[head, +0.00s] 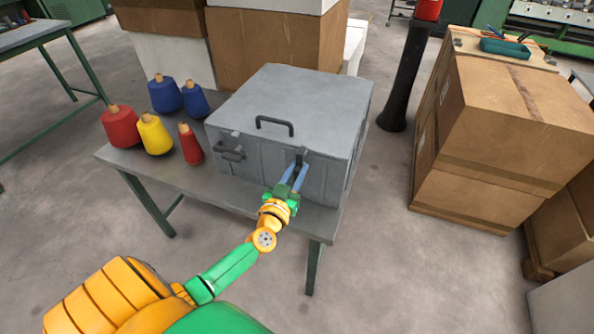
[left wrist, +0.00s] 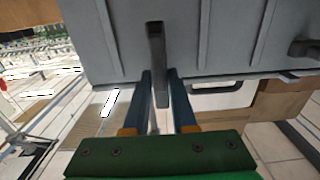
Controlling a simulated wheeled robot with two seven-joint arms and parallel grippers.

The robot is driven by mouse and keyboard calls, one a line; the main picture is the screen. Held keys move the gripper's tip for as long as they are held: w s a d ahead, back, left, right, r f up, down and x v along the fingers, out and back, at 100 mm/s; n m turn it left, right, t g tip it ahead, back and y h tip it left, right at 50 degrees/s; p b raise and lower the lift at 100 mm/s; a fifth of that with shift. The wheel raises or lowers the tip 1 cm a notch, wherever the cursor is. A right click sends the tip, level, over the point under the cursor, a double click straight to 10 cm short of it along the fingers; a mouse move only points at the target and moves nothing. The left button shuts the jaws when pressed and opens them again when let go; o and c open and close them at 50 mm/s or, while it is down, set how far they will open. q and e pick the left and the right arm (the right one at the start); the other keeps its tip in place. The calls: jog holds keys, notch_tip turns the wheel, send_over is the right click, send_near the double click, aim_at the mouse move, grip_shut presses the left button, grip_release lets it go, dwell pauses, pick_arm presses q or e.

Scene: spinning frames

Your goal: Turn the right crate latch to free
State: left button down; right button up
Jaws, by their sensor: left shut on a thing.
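The grey crate (head: 290,105) stands on a table, its lid shut, with a dark handle (head: 275,125) on top. The right latch (head: 302,153) is a dark bar on the crate's front near the right side. My left gripper (head: 294,172) reaches up to it from the front with blue fingers, shut on it. The left latch (head: 230,150) sits on the same front face, apart from my gripper. My right gripper is not in view.
Several thread cones stand left of the crate, the nearest a red cone (head: 190,144). Cardboard boxes (head: 505,115) are stacked on the right, with a dark post (head: 402,80) between. The table (head: 180,185) has bare room at the front left.

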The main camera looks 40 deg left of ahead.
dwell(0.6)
pick_arm(q)
jog(key=shift+d+r+m+p, duration=0.1)
jog(key=shift+d+m+p, duration=0.1)
jog(key=shift+m+p, duration=0.55)
jog(key=m+p, duration=0.1)
jog(key=m, duration=0.1)
jog(key=m+p, duration=0.1)
jog(key=m, duration=0.1)
jog(key=shift+w+d+f, duration=0.1)
jog(key=shift+d+f, duration=0.1)
jog(key=shift+d, duration=0.2)
jog(key=m, duration=0.1)
jog(key=m+p, duration=0.1)
jog(key=m, duration=0.1)
jog(key=shift+d+f, duration=0.2)
jog(key=shift+f, duration=0.05)
jog(key=m, duration=0.3)
jog(key=f+m, duration=0.1)
jog(key=shift+w+d+m, duration=0.1)
jog(key=shift+d+m, duration=0.15)
jog(key=shift+d+f+m, duration=0.1)
jog(key=shift+f+m, duration=0.1)
jog(key=shift+m, duration=1.05)
jog(key=shift+f+m, duration=0.2)
jog(key=shift+m, duration=1.05)
jog(key=shift+b, duration=0.3)
